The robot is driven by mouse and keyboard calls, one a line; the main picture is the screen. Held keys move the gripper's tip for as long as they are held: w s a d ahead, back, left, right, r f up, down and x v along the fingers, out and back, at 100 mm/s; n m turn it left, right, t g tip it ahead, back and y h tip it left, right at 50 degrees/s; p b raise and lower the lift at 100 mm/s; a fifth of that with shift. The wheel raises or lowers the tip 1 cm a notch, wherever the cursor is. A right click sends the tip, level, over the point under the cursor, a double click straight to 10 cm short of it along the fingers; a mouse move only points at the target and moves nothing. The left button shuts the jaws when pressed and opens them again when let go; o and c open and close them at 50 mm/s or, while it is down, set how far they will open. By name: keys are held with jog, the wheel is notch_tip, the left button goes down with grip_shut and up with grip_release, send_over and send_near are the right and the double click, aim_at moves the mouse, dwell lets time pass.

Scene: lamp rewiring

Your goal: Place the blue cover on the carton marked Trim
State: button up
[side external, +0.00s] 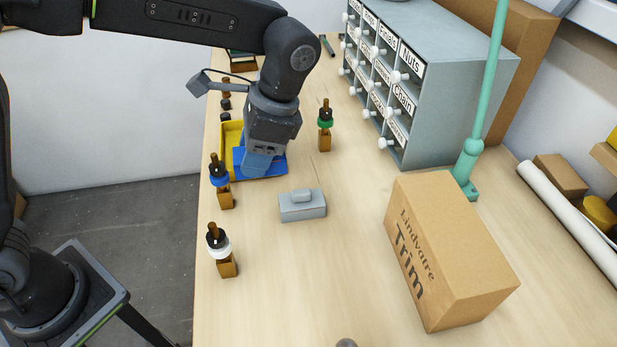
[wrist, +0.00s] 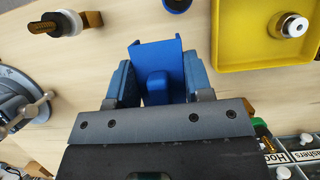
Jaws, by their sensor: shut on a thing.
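The blue cover (side external: 275,167) is under my gripper (side external: 262,165) at the left side of the bench, beside the yellow tray. In the wrist view the blue cover (wrist: 155,58) lies between the two fingers of my gripper (wrist: 160,88), which is shut on it. A raised blue block shows on the cover between the fingers. The gripper hides part of the cover in the side view, and I cannot tell how far it is above the bench. The brown carton marked Trim (side external: 450,250) stands at the right front of the bench, apart from the gripper.
A grey lidded block (side external: 302,206) lies between the cover and the carton. Bottles with white (side external: 221,252), blue (side external: 220,184) and green (side external: 325,127) bands stand around it. The yellow tray (side external: 228,134) is behind the gripper. A drawer cabinet (side external: 455,90) and green lamp post (side external: 470,150) stand behind the carton.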

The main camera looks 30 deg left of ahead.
jog(key=shift+a+r, duration=0.15)
jog(key=shift+w+d+r+n, duration=0.1)
jog(key=shift+w+d+n, duration=0.1)
jog(key=shift+n, duration=0.2)
jog(key=w+d+r+n+t+h, duration=0.2)
jog(key=w+d+r+n+h, duration=0.35)
jog(key=n, duration=0.75)
jog(key=w+d+r+n+t+h, duration=0.1)
jog(key=w+d+r+n+h, duration=0.15)
jog(key=d+r+n, duration=0.65)
jog(key=n, duration=0.4)
send_over(437, 217)
jog(key=a, duration=0.1)
jog(key=f, duration=0.9)
jog(key=shift+a+f, duration=0.2)
jog(key=shift+f, duration=2.05)
jog(key=shift+f, duration=0.15)
jog(key=o, duration=1)
jog(key=shift+c, duration=0.2)
